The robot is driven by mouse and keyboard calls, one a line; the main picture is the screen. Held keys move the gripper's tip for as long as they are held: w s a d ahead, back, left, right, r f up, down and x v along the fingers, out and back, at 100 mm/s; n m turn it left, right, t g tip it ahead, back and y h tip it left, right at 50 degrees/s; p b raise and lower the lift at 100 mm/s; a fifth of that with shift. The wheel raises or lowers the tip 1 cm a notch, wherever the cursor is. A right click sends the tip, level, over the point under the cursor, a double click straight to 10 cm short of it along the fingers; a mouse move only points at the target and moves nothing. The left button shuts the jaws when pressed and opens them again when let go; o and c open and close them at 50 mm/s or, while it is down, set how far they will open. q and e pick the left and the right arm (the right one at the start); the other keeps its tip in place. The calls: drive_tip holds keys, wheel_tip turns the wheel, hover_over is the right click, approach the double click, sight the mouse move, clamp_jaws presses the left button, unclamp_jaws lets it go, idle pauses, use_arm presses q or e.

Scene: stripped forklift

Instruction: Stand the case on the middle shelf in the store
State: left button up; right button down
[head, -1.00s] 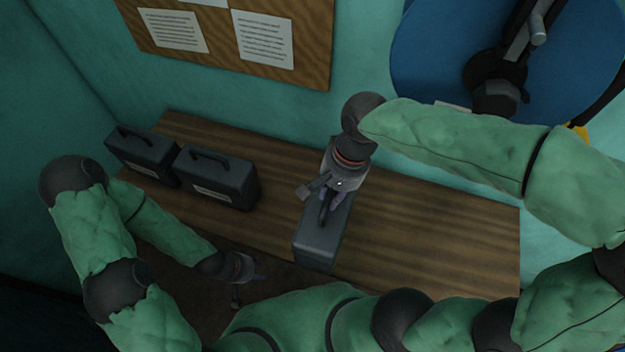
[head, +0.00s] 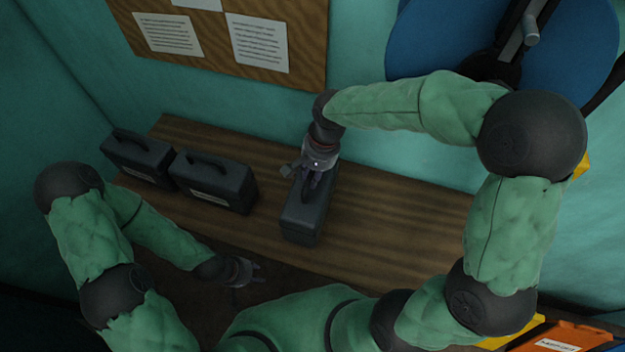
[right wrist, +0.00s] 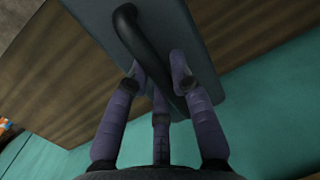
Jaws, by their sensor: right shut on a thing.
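A dark grey case (head: 303,224) with a black top handle is upright at the middle of the wooden shelf (head: 400,225). My right gripper (head: 312,184) is above it, shut on its handle. The right wrist view shows the handle (right wrist: 140,45) between purple fingers (right wrist: 155,85) over the case top (right wrist: 195,50). I cannot tell whether the case's base touches the shelf. My left gripper (head: 255,273) is open and empty, low in front of the shelf.
Two similar cases, one farther left (head: 138,160) and one nearer (head: 215,184), stand on the shelf's left part. A notice board (head: 215,35) hangs behind. A blue disc (head: 430,40) is at upper right, and an orange container (head: 565,338) at lower right. The shelf's right part is clear.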

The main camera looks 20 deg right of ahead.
drive_tip(key=shift+w+f, duration=0.2)
drive_tip(key=shift+f, duration=1.55)
drive_tip(key=c, duration=1.1)
unclamp_jaws()
